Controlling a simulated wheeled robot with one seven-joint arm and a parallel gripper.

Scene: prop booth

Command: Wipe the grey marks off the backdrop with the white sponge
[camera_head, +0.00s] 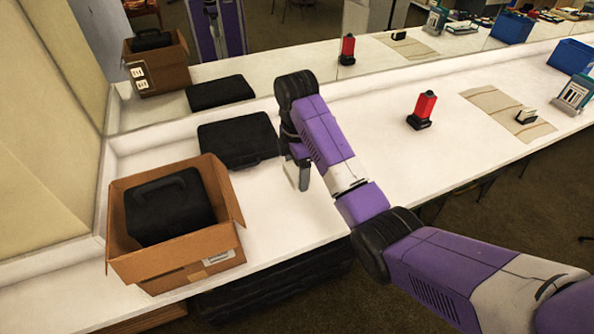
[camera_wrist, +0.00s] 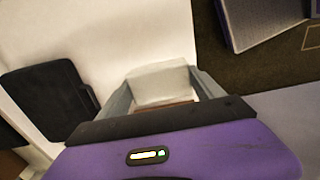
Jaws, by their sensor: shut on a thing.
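My gripper (camera_head: 301,178) hangs over the white counter, right of the closed black case, with its fingers pointing down. In the wrist view my gripper (camera_wrist: 163,88) is shut on a white block, the white sponge (camera_wrist: 160,80), held between its two grey fingers. I can make out no grey marks in either view.
An open cardboard box (camera_head: 170,262) holding a black case stands at the front left. A black case (camera_head: 238,139) lies behind it. A red and black object (camera_head: 422,110), a tan sheet (camera_head: 485,99) and a blue bin (camera_head: 572,55) are to the right. A mirror runs along the back.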

